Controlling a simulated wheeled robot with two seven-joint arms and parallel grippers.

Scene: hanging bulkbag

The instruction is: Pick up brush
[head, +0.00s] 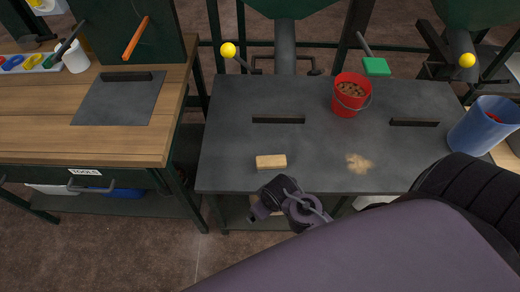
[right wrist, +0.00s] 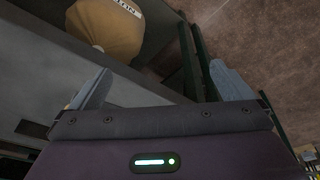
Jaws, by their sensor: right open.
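A small tan block, which looks like the brush (head: 271,162), lies flat on the grey worktable near its front edge in the head view. Its bristles cannot be made out. My right gripper (head: 275,196) shows in the head view just in front of that table edge, below the block and apart from it. In the right wrist view the right gripper (right wrist: 160,78) has its two pale fingers spread wide with nothing held between them. My left gripper is not in view.
The grey worktable (head: 320,135) also bears a tan powder pile (head: 359,163), a red bucket (head: 347,97) of brown pieces and two dark bars. A blue bin (head: 483,125) stands at right. A labelled tan sack (right wrist: 105,28) shows in the right wrist view. A wooden bench (head: 100,140) stands left.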

